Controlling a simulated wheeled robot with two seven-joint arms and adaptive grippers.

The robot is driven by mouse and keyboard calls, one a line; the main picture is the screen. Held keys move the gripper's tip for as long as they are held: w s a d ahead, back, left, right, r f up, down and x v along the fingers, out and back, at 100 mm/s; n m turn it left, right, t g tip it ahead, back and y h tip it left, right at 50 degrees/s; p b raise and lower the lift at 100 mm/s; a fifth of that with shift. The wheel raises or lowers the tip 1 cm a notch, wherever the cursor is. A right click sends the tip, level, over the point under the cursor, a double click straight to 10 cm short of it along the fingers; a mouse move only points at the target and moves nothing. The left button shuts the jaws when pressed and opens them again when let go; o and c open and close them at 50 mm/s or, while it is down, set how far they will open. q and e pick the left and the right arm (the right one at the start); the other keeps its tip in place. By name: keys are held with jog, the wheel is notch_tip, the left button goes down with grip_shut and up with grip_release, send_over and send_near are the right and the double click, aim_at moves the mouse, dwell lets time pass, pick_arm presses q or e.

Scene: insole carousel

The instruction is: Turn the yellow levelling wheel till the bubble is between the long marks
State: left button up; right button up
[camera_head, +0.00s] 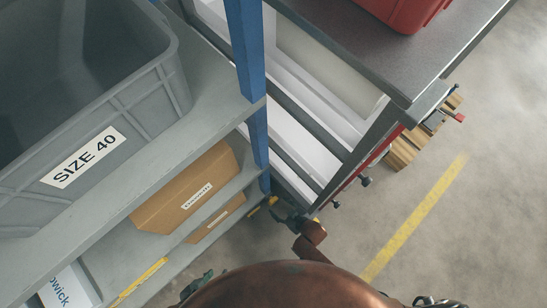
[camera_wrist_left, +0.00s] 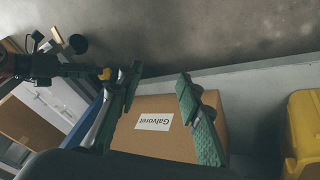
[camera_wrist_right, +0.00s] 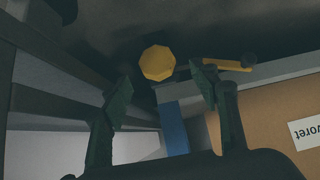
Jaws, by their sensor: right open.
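The yellow levelling wheel (camera_wrist_right: 158,62), a faceted knob, shows in the right wrist view beside a blue post, just beyond my fingertips. My right gripper (camera_wrist_right: 161,78) is open, with its green fingers on either side of the wheel in the picture; I see no contact. A small yellow spot (camera_head: 272,200) near the post's foot in the head view may be the wheel. My left gripper (camera_wrist_left: 158,74) is open and empty before a cardboard box. A short yellow bar (camera_wrist_right: 228,65) with a dark end lies right of the wheel. I cannot make out the bubble or its marks.
The cardboard box (camera_wrist_left: 155,125) sits on a shelf, with a yellow bin (camera_wrist_left: 303,130) to its right. A grey SIZE 40 crate (camera_head: 150,115) stands above. The blue post (camera_head: 247,50) and a dark-topped bench (camera_head: 350,45) flank a narrow gap.

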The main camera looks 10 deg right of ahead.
aim_at(274, 201)
jog(key=b+x, duration=0.2)
jog(key=x, duration=0.1)
jog(key=b+x, duration=0.1)
jog(key=x, duration=0.1)
jog(key=shift+s+d+f, duration=0.1)
jog(key=shift+d+f, duration=0.2)
pick_arm(q)
notch_tip(274, 201, down, 7)
jog(key=w+t+b, duration=0.1)
jog(key=w+t, duration=0.1)
jog(key=t, duration=0.1)
pick_arm(e)
jog(key=shift+x, duration=0.85)
pick_arm(q)
jog(key=shift+a, duration=0.1)
pick_arm(e)
jog(key=shift+a+r, duration=0.1)
jog(key=shift+r, duration=0.05)
jog(key=shift+c, duration=0.3)
